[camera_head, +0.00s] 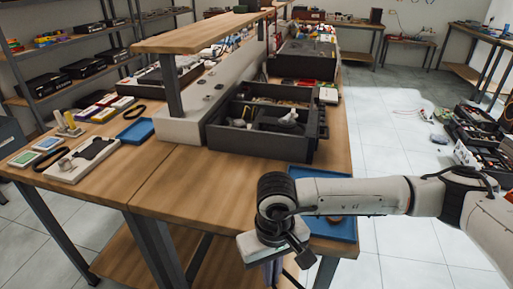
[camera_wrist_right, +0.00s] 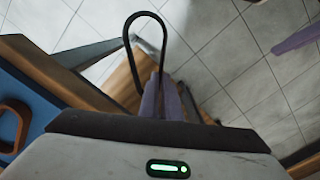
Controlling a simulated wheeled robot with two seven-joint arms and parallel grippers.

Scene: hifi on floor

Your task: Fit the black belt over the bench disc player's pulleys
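The disc player (camera_head: 78,170) looks like a flat white unit with a dark plate and a small round part, on the left part of the bench. My right gripper (camera_head: 272,272) points down just off the bench's front edge, far to the right of the player. In the right wrist view its lavender fingers (camera_wrist_right: 162,100) are close together on a black belt (camera_wrist_right: 127,40). The belt sticks out beyond the fingertips as a long narrow loop, clear of any surface.
A blue tray (camera_head: 303,171) with a brown ring (camera_wrist_right: 12,112) lies under my right arm. Dark loops (camera_head: 48,158) and (camera_head: 135,111) lie near the player, beside another blue tray (camera_head: 136,131). A dark open box (camera_head: 250,145) stands mid-bench. The front middle bench top (camera_head: 170,195) is clear.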

